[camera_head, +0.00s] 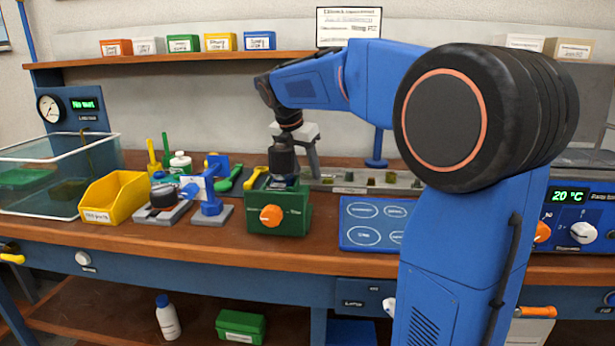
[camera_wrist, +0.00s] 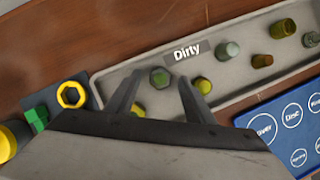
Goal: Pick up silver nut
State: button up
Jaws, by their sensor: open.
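My gripper (camera_wrist: 160,76) is open, its two fingers reaching over the near edge of the grey tray labelled "Dirty" (camera_wrist: 110,84). A grey-green hex nut (camera_wrist: 160,78) shows between the fingertips; I cannot tell its height relative to them. Another greyish piece (camera_wrist: 229,50) lies right of the fingers in the tray. Grime makes it unclear which one is the silver nut. A yellowish piece (camera_wrist: 203,85) is by the right finger. In the head view my gripper (camera_head: 285,178) hangs over or behind the green box with an orange knob (camera_head: 292,222), its fingertips hard to make out.
Brownish pieces (camera_wrist: 262,61) lie further right in the tray. A yellow ring-shaped part (camera_wrist: 71,95) is left of the fingers. A blue mat with circles (camera_head: 372,237) lies right of the green box. A yellow bin (camera_head: 120,195) and blue clamp (camera_head: 210,190) stand left.

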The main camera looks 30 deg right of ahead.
jog(key=shift+c, duration=0.5)
jog(key=c, duration=1)
jog(key=shift+c, duration=0.2)
